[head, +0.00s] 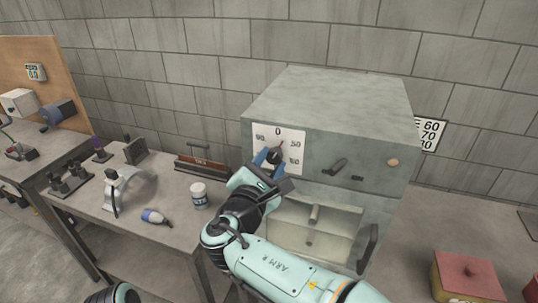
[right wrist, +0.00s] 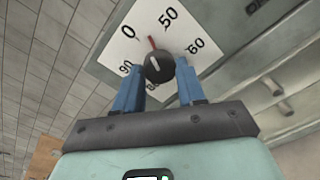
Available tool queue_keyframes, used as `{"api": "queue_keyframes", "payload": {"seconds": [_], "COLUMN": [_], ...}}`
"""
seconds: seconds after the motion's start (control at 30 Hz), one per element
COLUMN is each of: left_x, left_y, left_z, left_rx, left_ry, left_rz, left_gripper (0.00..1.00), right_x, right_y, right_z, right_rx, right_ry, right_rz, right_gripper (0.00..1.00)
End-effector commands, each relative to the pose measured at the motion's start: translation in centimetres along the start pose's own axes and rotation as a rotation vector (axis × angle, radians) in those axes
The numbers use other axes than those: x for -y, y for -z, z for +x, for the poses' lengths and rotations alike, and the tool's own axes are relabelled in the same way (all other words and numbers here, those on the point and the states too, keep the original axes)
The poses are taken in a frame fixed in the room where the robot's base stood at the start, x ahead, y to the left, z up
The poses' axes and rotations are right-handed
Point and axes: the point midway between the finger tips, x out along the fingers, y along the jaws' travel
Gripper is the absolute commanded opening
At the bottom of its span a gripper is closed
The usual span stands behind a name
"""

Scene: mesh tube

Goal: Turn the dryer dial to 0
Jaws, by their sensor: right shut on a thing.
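The dryer (head: 330,100) is a grey-green cabinet against the block wall. On its front is a white dial plate (head: 293,137) marked 0, 50, 60 and 90; the plate also shows in the right wrist view (right wrist: 188,22). The black dial knob (right wrist: 159,68) sits in the plate's middle, with a red pointer directed between 0 and 50. My right gripper (right wrist: 158,66) has its blue fingers on either side of the knob, shut on it. In the head view the right gripper (head: 271,158) partly hides the knob and the plate's lower part. My left gripper is out of view.
A red box (head: 467,272) stands at the lower right.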

Motion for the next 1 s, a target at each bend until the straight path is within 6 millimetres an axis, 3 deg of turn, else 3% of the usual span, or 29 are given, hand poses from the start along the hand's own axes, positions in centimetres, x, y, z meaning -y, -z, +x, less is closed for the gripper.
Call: {"api": "queue_keyframes", "payload": {"seconds": [0.4,1.0], "left_x": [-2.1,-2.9], "left_y": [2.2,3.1], "left_z": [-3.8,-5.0], "left_rx": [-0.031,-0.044], "left_ry": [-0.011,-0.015], "left_rz": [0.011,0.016], "left_gripper": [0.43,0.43], "right_x": [-0.2,0.1], "right_y": [-0.3,-0.1], "right_z": [0.1,0.0], "right_rx": [0.002,0.002], "right_ry": [-0.001,0.000], "right_rz": [-0.317,-0.445], "right_gripper": [0.09,0.09]}}
